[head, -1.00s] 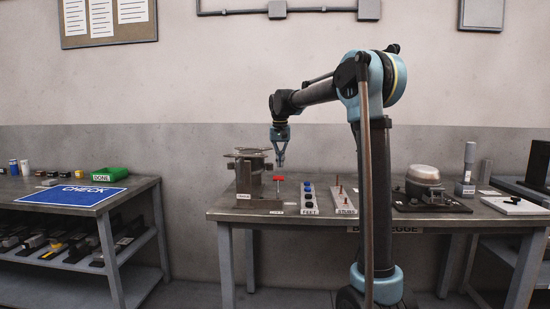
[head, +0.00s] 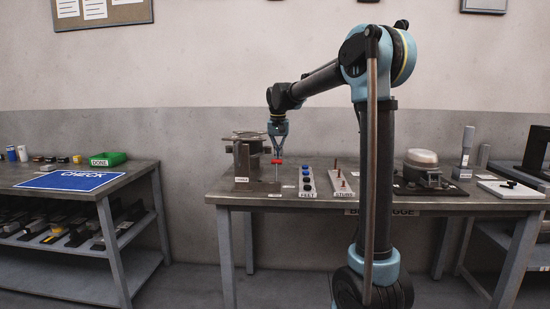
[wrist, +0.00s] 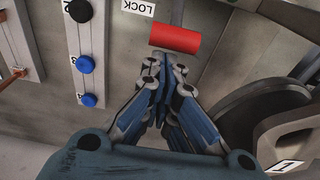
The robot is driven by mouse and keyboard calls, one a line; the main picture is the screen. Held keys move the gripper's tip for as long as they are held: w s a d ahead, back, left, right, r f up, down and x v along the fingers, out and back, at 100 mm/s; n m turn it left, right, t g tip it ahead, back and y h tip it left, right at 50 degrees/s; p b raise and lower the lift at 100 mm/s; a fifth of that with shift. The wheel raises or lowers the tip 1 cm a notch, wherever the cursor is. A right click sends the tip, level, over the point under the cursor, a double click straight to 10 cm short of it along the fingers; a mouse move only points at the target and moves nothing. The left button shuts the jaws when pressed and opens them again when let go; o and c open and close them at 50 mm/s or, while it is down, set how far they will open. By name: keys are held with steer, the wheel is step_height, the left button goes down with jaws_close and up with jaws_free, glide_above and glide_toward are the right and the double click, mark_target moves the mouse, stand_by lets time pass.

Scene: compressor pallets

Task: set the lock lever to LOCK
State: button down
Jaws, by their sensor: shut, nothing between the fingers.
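The lock lever has a red cylindrical handle (head: 277,162) on a thin grey stem, at the front right of the dark fixture (head: 243,160) on the bench. In the wrist view the red handle (wrist: 175,39) lies just beyond my fingertips, with a white LOCK label (wrist: 138,6) beyond it to the left. My gripper (head: 278,154) points down at the handle with its fingers shut and empty. In the wrist view the fingertips (wrist: 163,62) end close to the handle; I cannot tell whether they touch it. The lever's exact setting is unclear.
A strip of blue and black feet (head: 306,182) and a studs strip (head: 342,182) stand right of the lever. A round-topped device (head: 421,170) sits farther right. The CHECK table (head: 85,181) with a green DONE bin (head: 108,159) is at the left, across a gap.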

steer(key=shift+s+r, duration=0.25)
steer(key=shift+s, duration=0.25)
steer(key=shift+s+r, duration=0.25)
steer(key=shift+s, duration=0.2)
